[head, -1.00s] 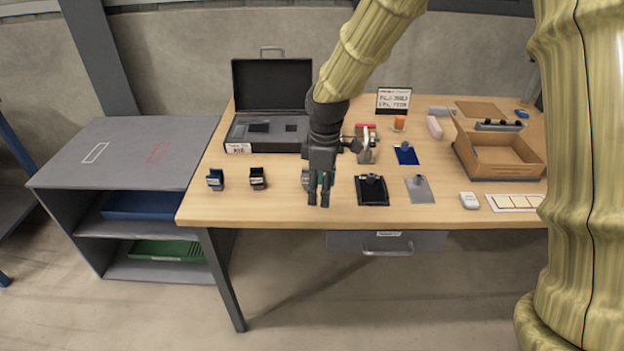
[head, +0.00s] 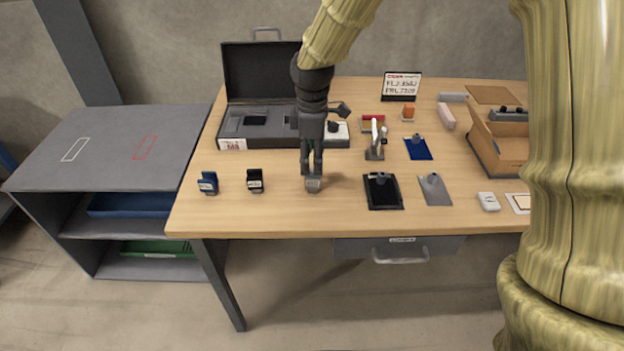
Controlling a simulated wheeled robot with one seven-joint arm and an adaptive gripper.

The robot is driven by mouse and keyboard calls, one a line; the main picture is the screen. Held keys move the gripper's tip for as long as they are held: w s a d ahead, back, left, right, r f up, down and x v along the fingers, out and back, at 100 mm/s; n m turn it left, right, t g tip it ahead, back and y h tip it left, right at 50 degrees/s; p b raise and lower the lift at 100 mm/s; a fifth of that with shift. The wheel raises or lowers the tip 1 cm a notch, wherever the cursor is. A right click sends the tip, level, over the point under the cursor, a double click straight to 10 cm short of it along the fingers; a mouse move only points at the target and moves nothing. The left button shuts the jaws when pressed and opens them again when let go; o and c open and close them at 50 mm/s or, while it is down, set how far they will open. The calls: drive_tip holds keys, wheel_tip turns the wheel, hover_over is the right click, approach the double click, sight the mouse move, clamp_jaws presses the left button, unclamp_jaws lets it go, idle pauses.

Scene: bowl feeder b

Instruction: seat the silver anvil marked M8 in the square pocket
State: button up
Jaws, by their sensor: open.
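A small silver-grey block (head: 313,184), which looks like the silver anvil, sits on the table in line with the black anvil; its marking is too small to read. My gripper (head: 312,173) points down right at it, with the jaws open and the fingertips at its top; contact cannot be told.
Right of my gripper lie a black plate (head: 383,191), a grey plate (head: 435,190) and a blue plate (head: 418,148). A silver clamp-like tool (head: 375,140) stands behind them. A cardboard box (head: 495,145) is at the right. The table's front left is clear.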

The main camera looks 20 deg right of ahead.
sight(313, 182)
drive_tip(key=shift+w+d+f+p, duration=0.1)
drive_tip(key=shift+f+p, duration=0.15)
drive_tip(key=shift+f, duration=1.3)
drive_tip(key=shift+d+f+p, duration=0.1)
drive_tip(key=shift+f+p, duration=0.1)
drive_tip(key=shift+f, duration=1.35)
drive_tip(key=shift+c, duration=0.4)
clamp_jaws()
